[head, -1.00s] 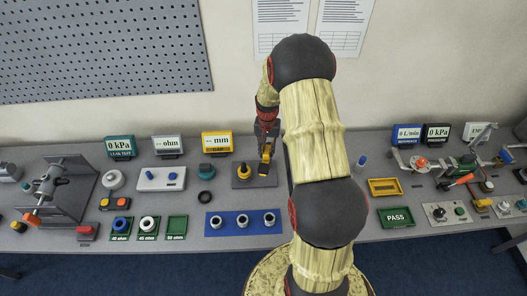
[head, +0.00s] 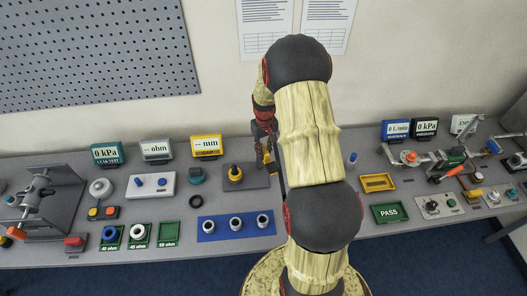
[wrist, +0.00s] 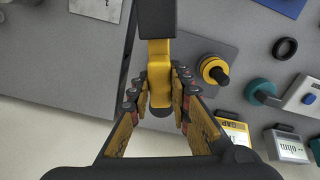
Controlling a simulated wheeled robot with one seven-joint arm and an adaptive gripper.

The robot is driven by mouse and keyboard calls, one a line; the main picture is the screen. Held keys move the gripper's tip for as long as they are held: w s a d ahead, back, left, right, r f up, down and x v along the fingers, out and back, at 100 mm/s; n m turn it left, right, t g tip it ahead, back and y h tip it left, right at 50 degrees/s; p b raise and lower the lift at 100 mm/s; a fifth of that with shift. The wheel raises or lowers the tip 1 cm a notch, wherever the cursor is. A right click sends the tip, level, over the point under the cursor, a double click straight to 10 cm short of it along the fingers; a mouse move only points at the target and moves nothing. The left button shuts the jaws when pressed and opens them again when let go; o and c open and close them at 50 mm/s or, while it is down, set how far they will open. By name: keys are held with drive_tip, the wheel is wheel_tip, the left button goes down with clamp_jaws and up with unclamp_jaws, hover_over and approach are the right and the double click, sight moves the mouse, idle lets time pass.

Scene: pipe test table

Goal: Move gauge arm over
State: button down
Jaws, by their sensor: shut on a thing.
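The gap gauge sits on a dark plate (head: 259,182) in front of the yellow mm display (head: 206,146). A yellow ring with a black post (head: 234,173) stands on the left of the plate. In the wrist view this ring and post (wrist: 215,70) are right of my gripper. My gripper (wrist: 160,98) is shut on the yellow part of the gauge arm (wrist: 158,68), whose dark upper part runs to the picture's top edge. In the head view my gripper (head: 265,160) is at the plate's right side, partly hidden by my own arm.
A teal-topped knob (head: 196,175) and a black ring (head: 195,201) are left of the plate. A blue mat (head: 221,230) with several metal rings lies in front. Right of my arm are a yellow tray (head: 377,182) and a green PASS tray (head: 390,213).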

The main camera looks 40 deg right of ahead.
idle(0.3)
drive_tip(key=c, duration=1.7)
unclamp_jaws()
drive_tip(key=shift+o, duration=0.3)
wheel_tip(320, 180, up, 12)
